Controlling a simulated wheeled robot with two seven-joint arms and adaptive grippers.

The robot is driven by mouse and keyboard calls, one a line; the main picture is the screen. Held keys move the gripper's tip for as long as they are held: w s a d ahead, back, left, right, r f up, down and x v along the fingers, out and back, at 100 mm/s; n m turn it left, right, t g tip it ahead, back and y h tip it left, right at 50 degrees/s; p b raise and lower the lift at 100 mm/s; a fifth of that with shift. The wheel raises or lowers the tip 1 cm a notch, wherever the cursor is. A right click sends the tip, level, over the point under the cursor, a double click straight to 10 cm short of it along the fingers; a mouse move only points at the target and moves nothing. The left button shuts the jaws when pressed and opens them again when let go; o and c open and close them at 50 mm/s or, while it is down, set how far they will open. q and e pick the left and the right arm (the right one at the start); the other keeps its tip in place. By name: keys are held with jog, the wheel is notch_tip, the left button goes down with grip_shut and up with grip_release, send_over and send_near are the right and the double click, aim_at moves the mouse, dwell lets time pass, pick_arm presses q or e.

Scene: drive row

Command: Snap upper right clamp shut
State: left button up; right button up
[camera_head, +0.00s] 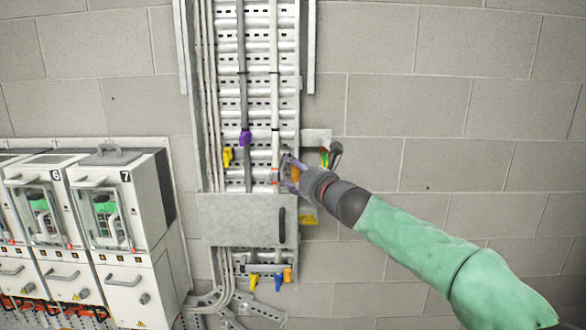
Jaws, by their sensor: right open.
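My right gripper (287,168) reaches in from the right to the white cable (275,100) on the right side of the cable ladder (258,60). Its jaws are open, close beside the cable near orange-red marks on it. The upper right clamp cannot be made out clearly; the gripper covers the spot, and an orange-yellow part (295,174) shows there between or behind the fingers. I cannot tell whether that clamp is open or shut. A purple clamp (245,138) sits on the dark cable to the left. My left gripper is not in view.
A grey metal cover (240,220) with a dark handle crosses the ladder below. Yellow parts (228,157) are left of the cables; blue (278,282) and orange ones hang below. White drive cabinets (120,220) stand left. The block wall (430,100) is bare at right.

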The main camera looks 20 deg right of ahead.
jog(key=shift+x, duration=0.8)
